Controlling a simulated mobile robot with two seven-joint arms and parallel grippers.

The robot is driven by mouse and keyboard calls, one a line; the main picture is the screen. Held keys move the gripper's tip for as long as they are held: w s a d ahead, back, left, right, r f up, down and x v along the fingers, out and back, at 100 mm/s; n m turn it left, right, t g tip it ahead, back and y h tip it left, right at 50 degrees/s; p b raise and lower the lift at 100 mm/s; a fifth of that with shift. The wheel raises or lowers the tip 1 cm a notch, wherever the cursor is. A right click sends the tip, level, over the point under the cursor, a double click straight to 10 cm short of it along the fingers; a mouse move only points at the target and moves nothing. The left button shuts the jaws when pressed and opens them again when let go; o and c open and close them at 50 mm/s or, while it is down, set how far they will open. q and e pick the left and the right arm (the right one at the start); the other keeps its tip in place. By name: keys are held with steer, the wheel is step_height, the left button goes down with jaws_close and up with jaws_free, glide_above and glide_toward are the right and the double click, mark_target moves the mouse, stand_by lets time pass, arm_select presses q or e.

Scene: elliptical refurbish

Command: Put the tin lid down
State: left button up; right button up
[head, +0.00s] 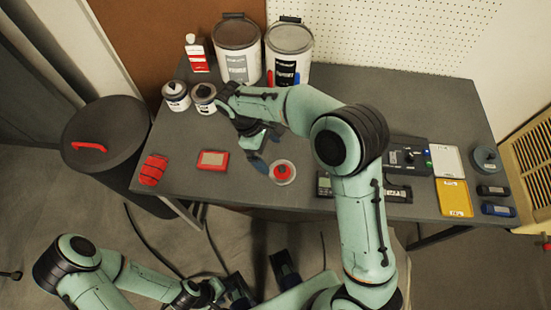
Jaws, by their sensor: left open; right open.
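A small round red piece with a pale rim (283,172) lies on the grey workbench (225,185) near its front edge. It may be the tin lid, but I cannot tell for sure from this view. Two small white tins (177,103) with dark tops stand at the bench's left. My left gripper (236,292) is open and low in front of the bench, away from the objects.
Two large paint cans (238,67) and a red-and-white bottle (197,58) stand at the back. A red block (153,170) and red box (213,160) lie at front left. A yellow tray (454,200) and dark devices sit right. A dark bin (105,135) stands left.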

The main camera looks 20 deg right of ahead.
steer(key=shift+v, duration=1.7)
